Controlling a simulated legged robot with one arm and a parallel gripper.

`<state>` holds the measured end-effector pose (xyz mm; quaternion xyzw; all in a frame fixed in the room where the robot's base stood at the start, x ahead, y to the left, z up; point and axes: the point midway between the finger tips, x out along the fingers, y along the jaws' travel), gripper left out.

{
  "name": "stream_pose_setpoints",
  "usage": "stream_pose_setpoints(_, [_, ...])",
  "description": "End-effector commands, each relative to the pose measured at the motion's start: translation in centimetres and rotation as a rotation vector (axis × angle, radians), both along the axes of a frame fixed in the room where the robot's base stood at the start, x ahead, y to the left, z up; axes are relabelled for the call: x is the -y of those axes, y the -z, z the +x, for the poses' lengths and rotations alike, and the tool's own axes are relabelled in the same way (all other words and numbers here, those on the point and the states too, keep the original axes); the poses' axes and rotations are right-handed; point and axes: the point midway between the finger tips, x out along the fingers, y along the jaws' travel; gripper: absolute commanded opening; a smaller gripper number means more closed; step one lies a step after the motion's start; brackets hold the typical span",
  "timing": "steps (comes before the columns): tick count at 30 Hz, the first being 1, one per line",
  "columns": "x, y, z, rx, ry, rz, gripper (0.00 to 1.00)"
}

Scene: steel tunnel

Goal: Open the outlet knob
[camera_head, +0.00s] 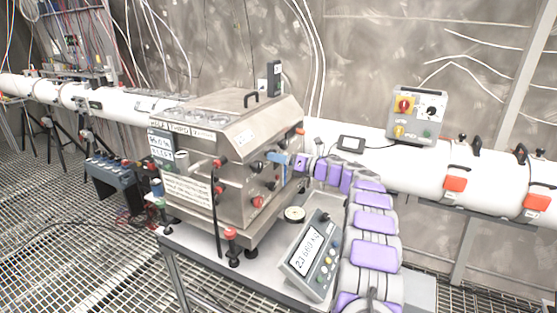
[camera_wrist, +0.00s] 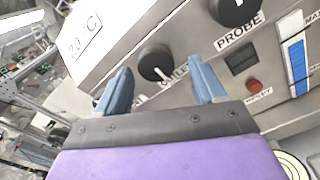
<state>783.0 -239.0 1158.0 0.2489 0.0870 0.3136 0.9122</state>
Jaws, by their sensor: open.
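The outlet knob (camera_wrist: 155,62) is a round black knob with a white mark, on the slanted steel front of a box-shaped machine (camera_head: 215,125). In the wrist view my gripper (camera_wrist: 159,67) is open, with one blue finger on each side of the knob. I cannot tell whether the fingers touch it.
A second black knob (camera_wrist: 235,10), labelled PROBE, sits above right, with a red button (camera_wrist: 253,85) below it. A white pipe (camera_head: 415,170) runs behind.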

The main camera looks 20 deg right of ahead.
Motion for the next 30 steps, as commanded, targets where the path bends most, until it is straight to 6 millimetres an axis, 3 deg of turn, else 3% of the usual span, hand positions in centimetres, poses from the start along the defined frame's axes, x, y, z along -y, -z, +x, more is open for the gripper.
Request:
stream_pose_setpoints(18, [8.2, 0.0, -10.0, -0.001, 0.004, 0.003, 0.69])
stream_pose_setpoints(24, [9.9, 0.1, -12.1, -0.003, 0.004, 0.002, 0.69])
stream_pose_setpoints(30, [10.4, 0.2, -12.9, -0.002, 0.001, 0.002, 0.69])
